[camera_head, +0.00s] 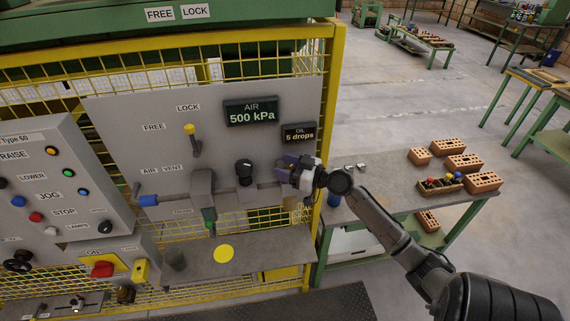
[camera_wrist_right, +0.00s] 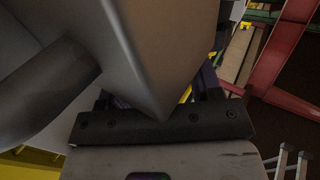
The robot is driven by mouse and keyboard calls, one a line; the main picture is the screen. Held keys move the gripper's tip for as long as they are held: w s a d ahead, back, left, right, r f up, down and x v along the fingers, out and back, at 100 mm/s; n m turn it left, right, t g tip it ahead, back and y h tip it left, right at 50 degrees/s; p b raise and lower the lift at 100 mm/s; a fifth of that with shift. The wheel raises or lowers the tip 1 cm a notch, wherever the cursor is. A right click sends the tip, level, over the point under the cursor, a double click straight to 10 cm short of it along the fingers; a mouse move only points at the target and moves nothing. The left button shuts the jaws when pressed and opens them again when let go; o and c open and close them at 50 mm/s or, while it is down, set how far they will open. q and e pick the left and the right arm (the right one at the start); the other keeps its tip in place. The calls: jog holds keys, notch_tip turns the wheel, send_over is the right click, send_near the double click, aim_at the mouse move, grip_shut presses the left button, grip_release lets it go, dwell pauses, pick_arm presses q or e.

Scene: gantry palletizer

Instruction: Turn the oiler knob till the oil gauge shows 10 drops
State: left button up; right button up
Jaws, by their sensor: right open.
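The oil gauge (camera_head: 299,134) on the grey panel reads 5 drops. My right gripper (camera_head: 291,167) is at the panel's right edge, just below this gauge. Its jaws are open, with purple showing at the fingers. The oiler knob cannot be made out; the gripper covers that end of the pipe line. In the right wrist view a large smooth grey-brown body (camera_wrist_right: 165,50) fills the space in front of the gripper's dark crossbar. I cannot tell whether the fingers touch it. My left gripper is in neither view.
The air gauge (camera_head: 250,113) reads 500 kPa above a black knob (camera_head: 244,168). A yellow lever (camera_head: 190,131) and a blue-ended valve (camera_head: 148,200) are further left. A yellow frame post (camera_head: 328,110) stands right beside my gripper. A bench (camera_head: 385,200) with bricks is at right.

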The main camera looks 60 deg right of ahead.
jog(key=shift+w, duration=0.1)
jog(key=shift+c, duration=0.6)
jog(key=c, duration=0.8)
jog(key=shift+r+h+p, duration=0.1)
jog(key=shift+h+p, duration=0.3)
jog(key=shift+p, duration=0.1)
jog(key=m+h+p, duration=0.2)
jog(key=h+p, duration=0.1)
jog(key=p, duration=0.1)
jog(key=m+h+p, duration=0.2)
jog(key=p, duration=0.3)
jog(key=m+g+h+p, duration=0.1)
jog(key=m+h+p, duration=0.1)
jog(key=p, duration=0.3)
jog(key=shift+d+r+h, duration=0.2)
jog(key=shift+d+h, duration=0.1)
jog(key=shift+h, duration=0.5)
jog(key=shift+f+m+g+h+p, duration=0.15)
jog(key=shift+m+g+h+p, duration=0.4)
jog(key=shift+m+h, duration=0.2)
jog(key=shift+d+f+m+g+h, duration=0.1)
jog(key=shift+d+m+g+h, duration=0.1)
jog(key=shift+m+g+h, duration=0.7)
jog(key=shift+t+h, duration=0.25)
jog(key=shift+h, duration=0.1)
